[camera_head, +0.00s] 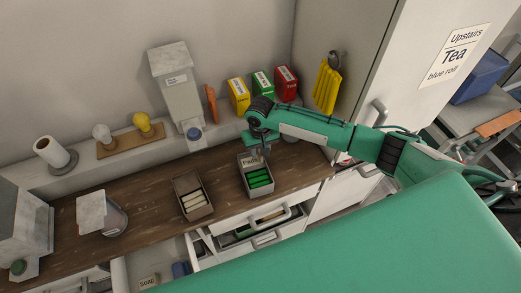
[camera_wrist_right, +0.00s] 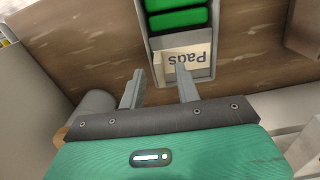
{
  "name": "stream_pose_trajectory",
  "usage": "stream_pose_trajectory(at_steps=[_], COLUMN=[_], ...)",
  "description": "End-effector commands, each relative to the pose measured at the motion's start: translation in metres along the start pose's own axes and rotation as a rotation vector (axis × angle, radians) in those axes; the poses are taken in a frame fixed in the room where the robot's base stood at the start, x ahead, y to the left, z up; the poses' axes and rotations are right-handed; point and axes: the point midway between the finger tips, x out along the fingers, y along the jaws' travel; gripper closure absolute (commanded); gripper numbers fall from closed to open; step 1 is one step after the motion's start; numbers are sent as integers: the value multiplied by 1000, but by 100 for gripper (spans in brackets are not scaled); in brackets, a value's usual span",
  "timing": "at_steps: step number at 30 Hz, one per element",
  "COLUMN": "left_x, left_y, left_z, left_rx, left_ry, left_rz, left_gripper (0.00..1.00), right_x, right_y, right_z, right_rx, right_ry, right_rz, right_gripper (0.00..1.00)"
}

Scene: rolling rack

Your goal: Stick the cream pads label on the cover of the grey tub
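The cream label reading "Pads" (camera_wrist_right: 188,60) lies at one end of a small grey tray (camera_wrist_right: 212,72) that also holds green blocks. In the head view the label (camera_head: 250,161) is at the tray's far end, just under my right gripper (camera_head: 257,148). In the right wrist view my right gripper (camera_wrist_right: 158,82) has its fingers apart, with one fingertip over the label's edge; contact cannot be told. A grey tub with a pale, flat cover (camera_head: 98,213) stands left on the wooden counter. My left gripper is not in view.
A second tray with cream blocks (camera_head: 192,196) stands between the tub and the green-block tray. Drawers (camera_head: 262,238) below the counter are partly open. A shelf behind holds bulbs, a dispenser (camera_head: 176,85) and coloured boxes (camera_head: 262,86).

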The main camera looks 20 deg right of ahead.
Motion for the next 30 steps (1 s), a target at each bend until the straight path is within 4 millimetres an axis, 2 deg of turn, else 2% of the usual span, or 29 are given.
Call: stream_pose_trajectory(at_steps=[5, 8, 11, 21, 24, 30], left_x=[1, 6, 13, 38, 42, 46], left_y=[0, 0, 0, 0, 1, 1], left_z=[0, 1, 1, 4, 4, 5], left_rx=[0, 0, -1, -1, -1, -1], left_ry=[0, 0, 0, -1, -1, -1], left_rz=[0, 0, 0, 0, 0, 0], left_gripper=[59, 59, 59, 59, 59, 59], right_x=[-2, -10, -25, -101, -119, -136], right_y=[0, 0, 0, 0, 0, 0], right_z=[0, -1, -1, -1, -1, 0], right_rx=[0, 0, -1, -1, 0, 0], right_ry=[0, 2, 4, 5, 4, 1], right_rz=[0, -1, -2, -2, -1, -1], right_gripper=[67, 67, 67, 67, 67, 67])
